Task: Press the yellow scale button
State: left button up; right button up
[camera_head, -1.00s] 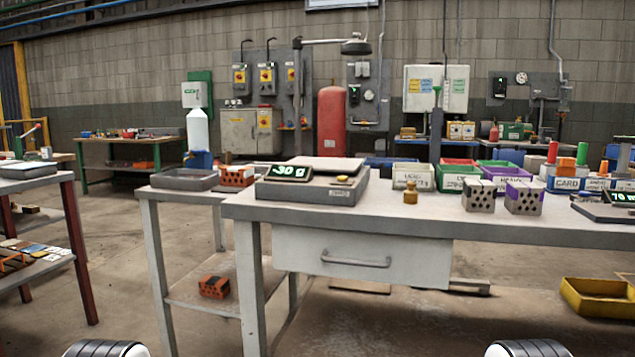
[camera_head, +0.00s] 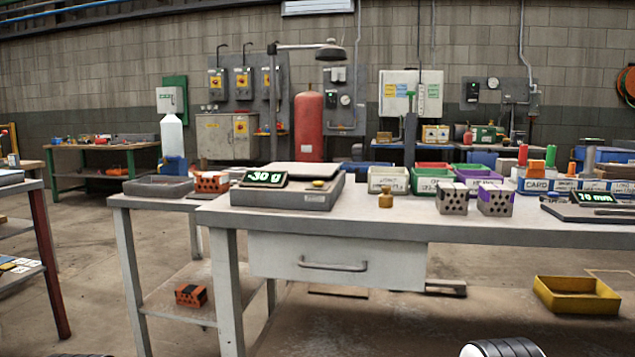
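The scale (camera_head: 287,200) sits on the left part of the grey workbench, with a flat weighing plate on top. Its lit green display (camera_head: 264,177) reads about -30 g. The small yellow button (camera_head: 318,184) is on the scale's front face, right of the display. Nothing touches the button. Neither gripper is in view; only rounded white-and-black parts of mine show at the bottom edge, well below the bench top.
The workbench (camera_head: 350,219) has a drawer (camera_head: 335,262) below. A brass weight (camera_head: 385,198), hollow bricks (camera_head: 452,198) and several bins (camera_head: 388,180) stand right of the scale. A yellow tray (camera_head: 577,296) lies on the floor at right. Floor in front is clear.

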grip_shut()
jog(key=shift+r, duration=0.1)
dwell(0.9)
